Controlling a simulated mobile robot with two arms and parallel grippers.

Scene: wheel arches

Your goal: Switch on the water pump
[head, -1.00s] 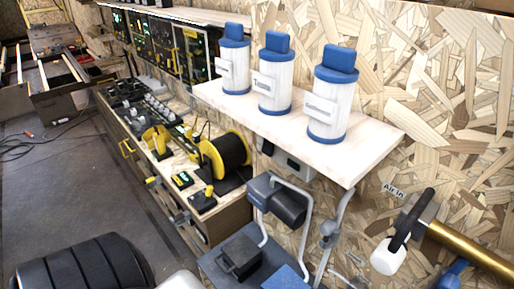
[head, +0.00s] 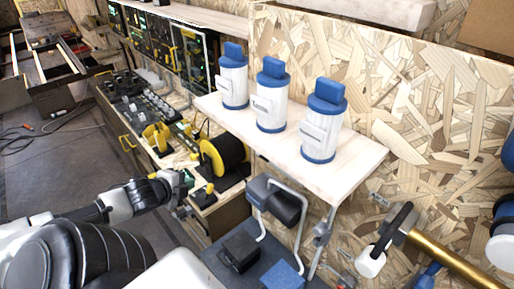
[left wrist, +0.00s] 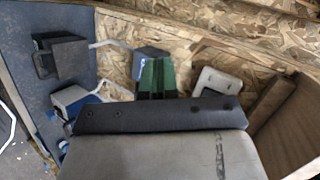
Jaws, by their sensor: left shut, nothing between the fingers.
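No label in view reads water pump, so I cannot tell for sure which device it is. A dark grey unit with bent pale pipes (head: 281,203) stands below the white shelf. A pale rounded box with a dark panel (left wrist: 217,82) is against the chipboard wall in the left wrist view, right of my fingers. My left gripper (head: 186,181) is at the front of the workbench, left of the pipe unit and apart from it. Its green-and-black fingers (left wrist: 155,78) are shut and empty. My right gripper is not in view.
The white shelf (head: 345,170) carries three blue-and-white canisters (head: 270,98). A black-and-yellow cable reel (head: 222,155) sits on the bench close to my left gripper. A brass pipe with a dark valve handle (head: 440,255) is at right. The floor (head: 60,165) at left is mostly clear.

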